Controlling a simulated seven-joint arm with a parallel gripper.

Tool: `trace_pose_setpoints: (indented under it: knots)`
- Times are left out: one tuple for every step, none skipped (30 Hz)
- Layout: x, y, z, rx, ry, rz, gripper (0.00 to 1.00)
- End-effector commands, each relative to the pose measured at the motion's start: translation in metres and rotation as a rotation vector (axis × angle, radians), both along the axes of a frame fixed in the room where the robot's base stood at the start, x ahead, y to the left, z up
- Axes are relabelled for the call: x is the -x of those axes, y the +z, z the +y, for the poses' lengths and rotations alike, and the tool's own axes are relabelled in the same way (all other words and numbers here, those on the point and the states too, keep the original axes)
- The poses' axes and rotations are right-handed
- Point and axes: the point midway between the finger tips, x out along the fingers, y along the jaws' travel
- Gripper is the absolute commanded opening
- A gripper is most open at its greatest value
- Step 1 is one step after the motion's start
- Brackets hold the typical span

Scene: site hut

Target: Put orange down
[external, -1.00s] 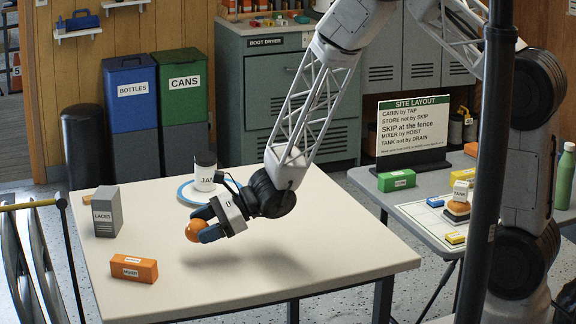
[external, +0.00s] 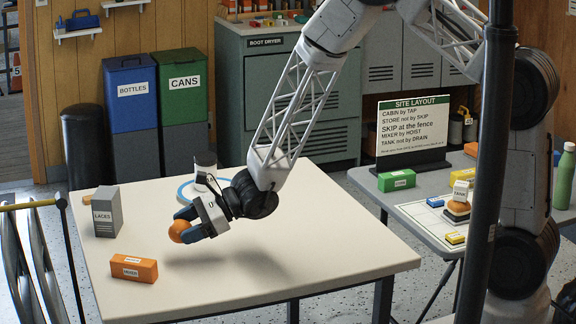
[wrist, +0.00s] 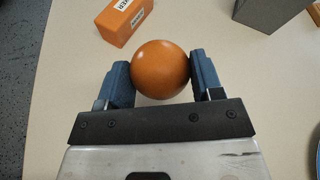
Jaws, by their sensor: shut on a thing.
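The orange (external: 179,231) is a round orange ball held between the blue fingers of my gripper (external: 187,226). In the external view it hangs above the cream table (external: 300,262), with the gripper's shadow on the table to the right. In the wrist view the orange (wrist: 160,69) sits between the two finger pads of my gripper (wrist: 162,80), which touch its sides. The exact height above the table is hard to tell.
An orange block marked MIXER (external: 134,269) lies to the front left of the orange. The table's front right is clear.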

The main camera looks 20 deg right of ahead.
Motion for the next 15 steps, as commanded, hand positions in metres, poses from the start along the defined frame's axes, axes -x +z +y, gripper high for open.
trace_pose_setpoints:
  knots:
    - [-0.005,-0.002,0.005,0.000,0.001,0.000,0.33]
    - [-0.009,-0.002,0.008,-0.001,0.001,-0.001,0.33]
    - [-0.013,-0.002,0.013,-0.001,0.001,-0.001,0.33]
    - [-0.016,-0.003,0.015,0.000,0.000,-0.001,0.33]
    - [-0.020,-0.003,0.018,0.000,0.000,-0.001,0.33]
    - [-0.024,-0.003,0.023,-0.001,0.001,-0.002,0.33]
    - [-0.028,-0.003,0.026,-0.001,0.001,-0.002,0.33]
    - [-0.031,-0.004,0.028,0.000,0.000,-0.001,0.33]
    - [-0.034,-0.005,0.032,0.000,0.000,0.000,0.33]
    - [-0.038,-0.006,0.035,0.000,0.000,0.000,0.33]
    - [-0.041,-0.006,0.038,0.000,0.000,0.000,0.33]
    - [-0.045,-0.006,0.042,0.000,0.000,-0.001,0.33]
    - [-0.048,-0.007,0.045,0.001,0.000,-0.001,0.33]
    - [-0.052,-0.007,0.048,0.001,0.000,-0.001,0.33]
    - [-0.056,-0.007,0.052,0.000,0.001,-0.002,0.33]
